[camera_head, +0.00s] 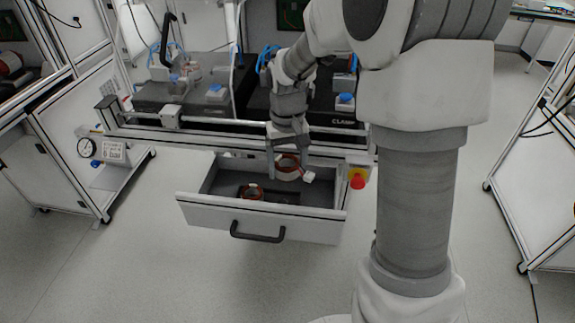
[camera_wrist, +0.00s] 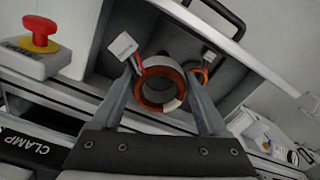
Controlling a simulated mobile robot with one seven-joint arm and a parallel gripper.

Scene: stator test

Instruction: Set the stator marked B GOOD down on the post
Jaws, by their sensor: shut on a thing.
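My gripper (camera_head: 288,167) reaches down over the open drawer, its two fingers on either side of a stator (camera_head: 289,173). The wrist view shows my gripper (camera_wrist: 160,75) shut on this stator (camera_wrist: 154,108), a ring with orange-brown windings and a pale patch on its near rim. A second stator (camera_head: 252,190) lies in the drawer, apart from the gripper, and shows partly behind the held one in the wrist view (camera_wrist: 201,74). I cannot pick out the post in either view.
The drawer (camera_head: 258,217) is pulled out below the bench. A red emergency button (camera_head: 358,181) sits at its right corner. Black bench plates carry a blue-topped unit (camera_head: 345,101) beside the CLAMP label and another (camera_head: 215,91) further left. A rail (camera_head: 225,136) runs along the bench front.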

